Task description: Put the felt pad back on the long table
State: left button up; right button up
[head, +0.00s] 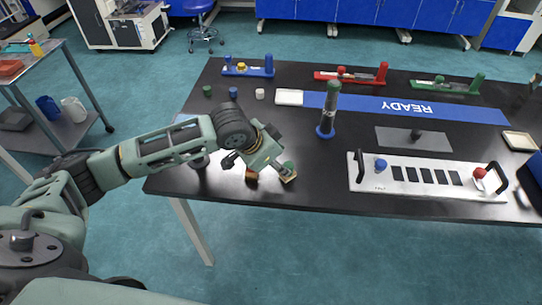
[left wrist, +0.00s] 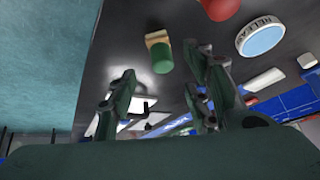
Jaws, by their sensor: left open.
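A small tan block with a green cylindrical grip, which looks like the felt pad (head: 288,179), is by the front edge of the long black table (head: 320,195) in the head view. The pad also shows in the left wrist view (left wrist: 157,39), beyond my fingertips. My left gripper (head: 268,168) is low over the table's front left part, close beside the pad. In the left wrist view its two fingers (left wrist: 160,82) are spread with nothing between them. Whether a finger touches the pad I cannot tell. My right gripper does not show.
A small brown piece (head: 251,176) lies left of the pad. A dark post on a blue base (head: 325,131) stands behind. A white panel with black handles (head: 430,178) is to the right. A blue READY strip (head: 420,108) and blue, red and green fixtures are farther back.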

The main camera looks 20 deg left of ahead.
pick_arm(q)
jog(key=v, duration=0.5)
dwell(0.4)
jog(key=s+d+f+h, duration=0.1)
jog(key=s+d+f, duration=0.6)
jog(key=s+d, duration=0.3)
jog(key=s+a+f+n+g+y, duration=0.1)
jog(key=s+a+f+n+y, duration=0.15)
jog(key=s+a, duration=0.35)
jog(key=s+a+f+n+g+y, duration=0.1)
jog(key=s+a+f+n, duration=0.25)
jog(key=s, duration=0.55)
notch_tip(320, 180, down, 26)
jog(key=s+g, duration=0.1)
jog(key=s, duration=0.1)
jog(key=s+a+f, duration=0.1)
jog(key=s+f, duration=0.7)
jog(key=s+a+f+m+g, duration=0.1)
jog(key=s+a+f, duration=0.1)
jog(key=s+f, duration=0.6)
jog(key=shift+s+a+f+g, duration=0.2)
jog(key=shift+s+a+g, duration=0.05)
jog(key=shift+g, duration=0.05)
